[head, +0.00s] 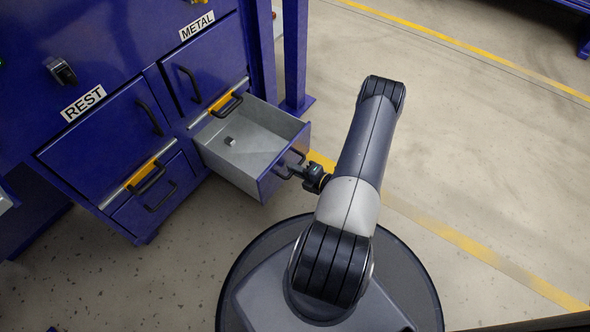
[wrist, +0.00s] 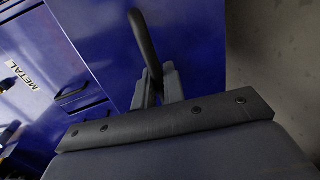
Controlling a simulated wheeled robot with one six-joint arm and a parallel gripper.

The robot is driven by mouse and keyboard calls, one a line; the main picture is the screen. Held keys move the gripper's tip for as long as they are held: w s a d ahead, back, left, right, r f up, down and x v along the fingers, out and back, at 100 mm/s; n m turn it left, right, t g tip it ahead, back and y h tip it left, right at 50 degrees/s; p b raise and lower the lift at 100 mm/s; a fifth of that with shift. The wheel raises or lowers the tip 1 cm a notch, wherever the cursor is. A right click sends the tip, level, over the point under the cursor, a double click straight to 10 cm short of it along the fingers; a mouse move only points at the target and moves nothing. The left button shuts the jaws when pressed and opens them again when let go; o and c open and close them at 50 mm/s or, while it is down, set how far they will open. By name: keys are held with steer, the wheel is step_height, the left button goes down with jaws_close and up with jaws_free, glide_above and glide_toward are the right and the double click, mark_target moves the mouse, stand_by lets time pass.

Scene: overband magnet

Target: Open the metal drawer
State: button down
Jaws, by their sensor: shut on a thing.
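The metal drawer (head: 250,150) is the lower drawer below the METAL label. It is pulled well out of the blue cabinet, and its grey inside shows. A small grey piece (head: 230,141) lies in it near the back. My gripper (head: 292,172) is at the drawer's blue front, shut on the dark handle. In the wrist view, the fingers (wrist: 158,85) close around the dark bar handle (wrist: 144,42) on the blue front. The fingertips are partly hidden in the head view.
The METAL door (head: 205,72) above is shut. To the left are the REST door (head: 105,135) and a shut lower drawer (head: 160,195). A blue post (head: 294,55) stands behind the open drawer. The floor (head: 470,130) to the right is clear, with yellow lines.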

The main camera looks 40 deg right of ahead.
steer(key=shift+s+d, duration=0.2)
steer(key=shift+s, duration=0.05)
steer(key=c, duration=1.6)
jaws_free()
steer(key=shift+c, duration=0.2)
steer(key=shift+r, duration=0.1)
